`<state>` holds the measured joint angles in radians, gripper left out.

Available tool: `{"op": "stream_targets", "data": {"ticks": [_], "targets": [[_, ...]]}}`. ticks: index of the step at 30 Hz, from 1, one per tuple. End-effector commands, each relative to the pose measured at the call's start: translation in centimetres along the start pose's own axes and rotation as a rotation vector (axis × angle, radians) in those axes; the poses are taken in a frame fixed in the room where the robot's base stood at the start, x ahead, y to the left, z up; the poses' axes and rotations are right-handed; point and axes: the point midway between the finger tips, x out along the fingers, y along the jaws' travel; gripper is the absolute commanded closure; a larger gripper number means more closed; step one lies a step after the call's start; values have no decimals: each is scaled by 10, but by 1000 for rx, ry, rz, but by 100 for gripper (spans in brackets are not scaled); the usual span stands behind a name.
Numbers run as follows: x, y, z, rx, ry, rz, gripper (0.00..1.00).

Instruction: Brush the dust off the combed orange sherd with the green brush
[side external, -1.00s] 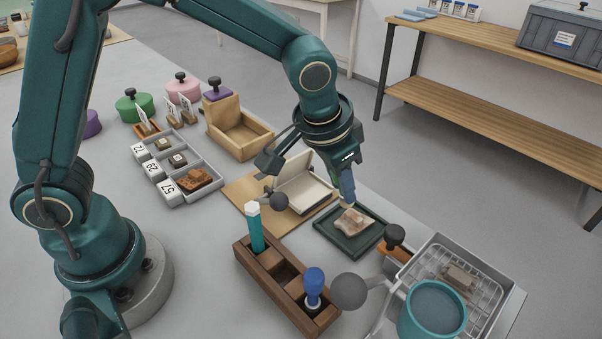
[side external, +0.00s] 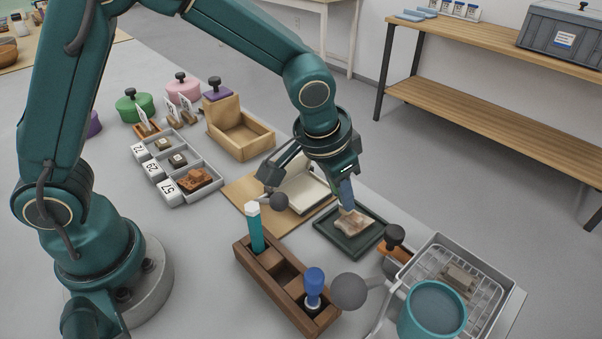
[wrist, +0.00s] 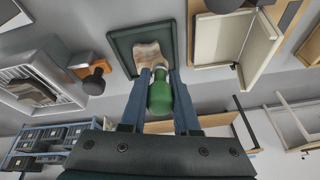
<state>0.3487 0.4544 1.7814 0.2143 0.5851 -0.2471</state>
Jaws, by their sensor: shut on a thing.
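The sherd (side external: 354,224), pale tan with brownish patches, lies on a dark green square tray (side external: 332,243). It also shows in the wrist view (wrist: 147,53), on the same tray (wrist: 122,44). My gripper (wrist: 160,84) is shut on the green brush (wrist: 160,101), with a blue-grey finger on either side. The brush's handle is towards the camera and its head is at the near edge of the sherd. I cannot tell whether the bristles touch it. In the side view my gripper (side external: 346,194) is just above the sherd, and its finger hides most of the brush.
A wooden holder (side external: 272,272) with a teal-handled tool and a blue-handled tool stands in front of the tray. A wire-rack basin (side external: 476,268) and teal cup (side external: 433,308) are to its right. An open cream box (side external: 308,192) is close behind left. A grey compartment tray (side external: 205,173) stands farther left.

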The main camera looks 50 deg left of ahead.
Motion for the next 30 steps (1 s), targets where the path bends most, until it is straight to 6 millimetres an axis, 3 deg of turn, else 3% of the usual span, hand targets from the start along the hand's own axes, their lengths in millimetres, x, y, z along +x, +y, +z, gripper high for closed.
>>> {"op": "stream_targets", "data": {"ticks": [19,30], "targets": [[-2,34,-10,1,0,0,100],[-1,12,-4,-4,0,-1,100]]}}
